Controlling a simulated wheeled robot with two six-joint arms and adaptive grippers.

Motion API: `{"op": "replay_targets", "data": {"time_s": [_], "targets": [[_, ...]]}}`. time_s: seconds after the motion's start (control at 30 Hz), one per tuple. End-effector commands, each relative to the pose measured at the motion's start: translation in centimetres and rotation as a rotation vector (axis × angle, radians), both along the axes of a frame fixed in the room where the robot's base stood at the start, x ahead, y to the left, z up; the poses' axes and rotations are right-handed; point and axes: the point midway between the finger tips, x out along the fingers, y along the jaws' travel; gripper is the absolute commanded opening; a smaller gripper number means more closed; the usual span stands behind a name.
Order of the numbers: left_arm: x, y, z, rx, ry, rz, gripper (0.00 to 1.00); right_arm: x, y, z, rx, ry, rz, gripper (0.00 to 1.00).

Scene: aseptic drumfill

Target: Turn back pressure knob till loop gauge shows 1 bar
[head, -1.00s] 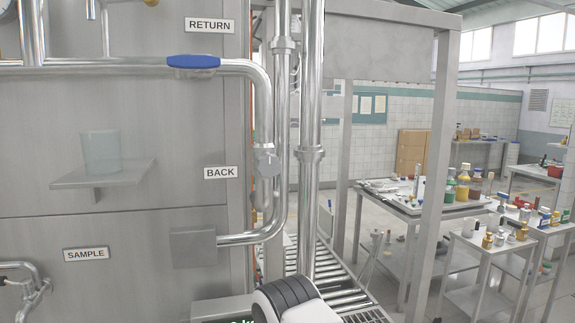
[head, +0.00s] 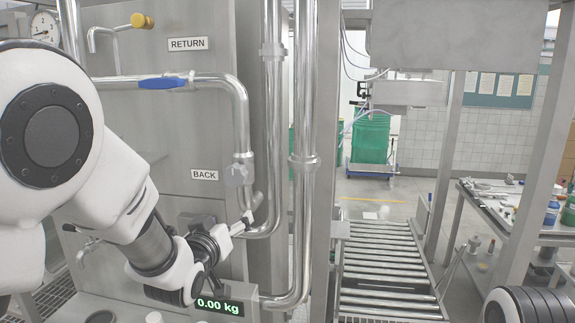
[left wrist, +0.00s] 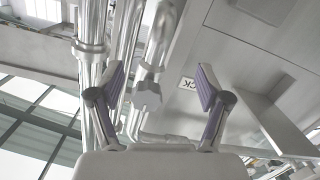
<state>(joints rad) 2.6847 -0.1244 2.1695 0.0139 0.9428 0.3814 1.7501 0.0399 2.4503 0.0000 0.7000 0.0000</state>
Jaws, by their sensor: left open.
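The back pressure knob (head: 239,174) is a grey knob on the steel pipe, right of the BACK label (head: 204,175). It also shows in the left wrist view (left wrist: 147,95), in line with the gap between the fingers. A round white gauge (head: 44,26) is at the top left of the head view; its needle is too small to read surely. My left gripper (head: 246,221) is just below the knob in the head view, open and empty. Its two purple-padded fingers (left wrist: 160,90) are apart in the left wrist view, with the knob beyond them. My right gripper is out of view.
Upright steel pipes (head: 304,160) stand right of the knob. A blue-handled valve (head: 163,83) is on the RETURN pipe. A display (head: 220,305) reads 0.00 kg below. A roller conveyor (head: 385,265) runs at the right, with a green drum (head: 371,138) beyond.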

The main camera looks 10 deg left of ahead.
Motion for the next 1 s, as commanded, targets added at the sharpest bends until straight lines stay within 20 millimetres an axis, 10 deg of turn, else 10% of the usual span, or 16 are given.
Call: {"op": "replay_targets", "data": {"time_s": [0.1,0.2,0.63,0.93,1.0], "targets": [[-0.7,-0.3,6.3,0.01,-0.087,-0.004,0.77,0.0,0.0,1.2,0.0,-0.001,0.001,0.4],[-0.7,-0.3,8.1,0.011,-0.115,-0.005,0.77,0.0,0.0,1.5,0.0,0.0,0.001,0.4],[6.2,-0.6,8.2,0.011,-0.115,-0.005,0.77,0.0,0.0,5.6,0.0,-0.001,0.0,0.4],[6.9,-0.6,7.8,0.011,-0.114,-0.004,0.77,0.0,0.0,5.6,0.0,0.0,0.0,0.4],[6.9,-0.6,7.8,0.011,-0.114,-0.004,0.56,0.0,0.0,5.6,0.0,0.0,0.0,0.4]]}}
